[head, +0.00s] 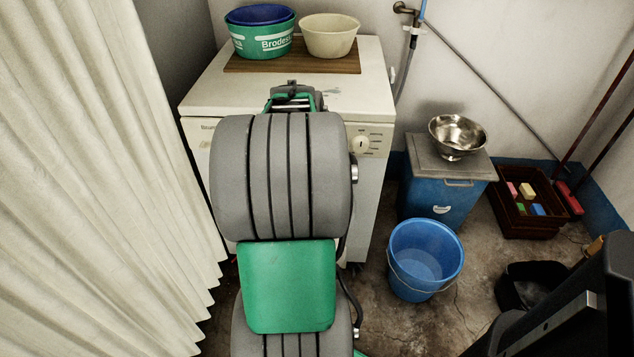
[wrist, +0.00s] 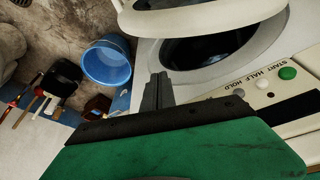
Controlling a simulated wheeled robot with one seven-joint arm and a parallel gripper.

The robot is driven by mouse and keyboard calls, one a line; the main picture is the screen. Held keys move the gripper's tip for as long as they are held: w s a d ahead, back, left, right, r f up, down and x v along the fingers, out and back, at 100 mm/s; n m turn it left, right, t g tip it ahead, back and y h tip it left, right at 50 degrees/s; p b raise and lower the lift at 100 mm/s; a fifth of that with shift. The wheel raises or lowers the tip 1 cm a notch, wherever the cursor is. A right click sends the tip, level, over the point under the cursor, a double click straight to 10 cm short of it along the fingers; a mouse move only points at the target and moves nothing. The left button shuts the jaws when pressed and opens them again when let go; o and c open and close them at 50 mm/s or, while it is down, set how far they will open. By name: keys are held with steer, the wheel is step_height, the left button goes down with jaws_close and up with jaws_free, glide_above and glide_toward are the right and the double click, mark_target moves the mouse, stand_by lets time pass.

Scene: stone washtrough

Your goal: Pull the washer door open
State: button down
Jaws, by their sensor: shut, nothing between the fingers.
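The white washer (head: 375,75) stands against the back wall in the head view. My arm covers most of its front there, and the door is hidden. In the wrist view the round white door (wrist: 205,22) shows at the top edge, cut off by the frame. It stands apart from the washer front, ajar, with the dark round opening (wrist: 205,46) visible behind it. How far it is open I cannot tell. My gripper (wrist: 158,88) is shut and empty, its fingertips near the rim of the opening, beside the door. In the head view the fingers are hidden.
A green button (wrist: 287,73) sits on the panel. Basins (head: 330,38) stand on the washer top. A white curtain (head: 95,170) hangs close on the left. A blue bucket (head: 425,258), a blue bin (head: 440,195) and a brown crate (head: 515,218) stand right.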

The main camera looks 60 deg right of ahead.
steer(key=b+x, duration=0.3)
steer(key=x, duration=0.7)
steer(key=a, duration=0.4)
steer(key=shift+s+a, duration=0.15)
